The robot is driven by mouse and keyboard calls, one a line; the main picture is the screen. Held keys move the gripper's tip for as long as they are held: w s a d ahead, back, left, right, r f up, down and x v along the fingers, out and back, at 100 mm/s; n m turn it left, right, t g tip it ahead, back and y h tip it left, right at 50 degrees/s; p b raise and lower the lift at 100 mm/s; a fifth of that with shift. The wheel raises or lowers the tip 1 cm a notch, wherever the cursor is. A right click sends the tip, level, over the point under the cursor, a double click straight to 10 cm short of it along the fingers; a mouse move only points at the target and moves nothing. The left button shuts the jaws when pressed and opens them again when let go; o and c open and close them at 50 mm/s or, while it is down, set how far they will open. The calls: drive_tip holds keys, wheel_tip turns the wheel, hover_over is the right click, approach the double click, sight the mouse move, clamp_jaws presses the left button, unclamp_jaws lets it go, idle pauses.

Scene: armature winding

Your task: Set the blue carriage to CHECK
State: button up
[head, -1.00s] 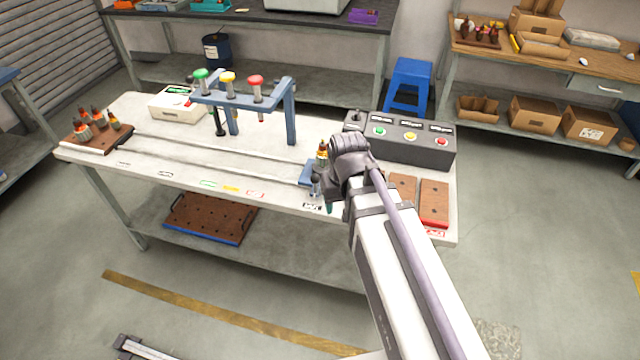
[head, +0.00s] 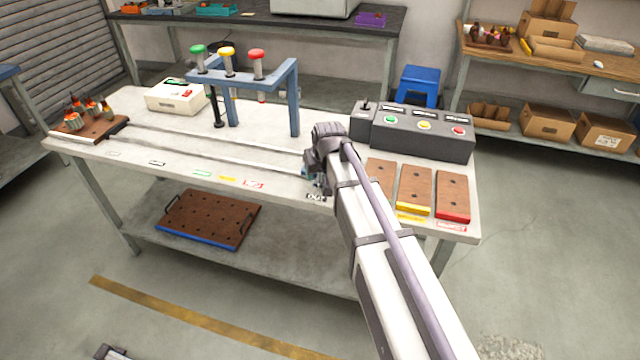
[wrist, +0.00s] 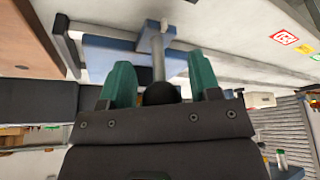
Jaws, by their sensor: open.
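The blue carriage (wrist: 108,62) shows in the wrist view, with a grey upright post (wrist: 158,62) topped by a black knob (wrist: 162,93). My gripper (wrist: 160,82) is open, its two teal fingers on either side of the post and knob, with gaps visible. In the head view my wrist hides nearly all of the carriage, at the right end of the slide rails (head: 215,147) near the OUT label (head: 316,197). Small labels line the table's front edge, among them green (head: 201,173), yellow (head: 227,180) and red (head: 254,184); I cannot read CHECK on any.
A control box (head: 420,137) stands at the back right, with brown boards (head: 413,187) in front. A brown tray of armatures (head: 92,126) sits at the left end. The rails left of my wrist look clear.

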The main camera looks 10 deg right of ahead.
drive_tip(key=shift+f, duration=0.1)
clamp_jaws()
idle(0.5)
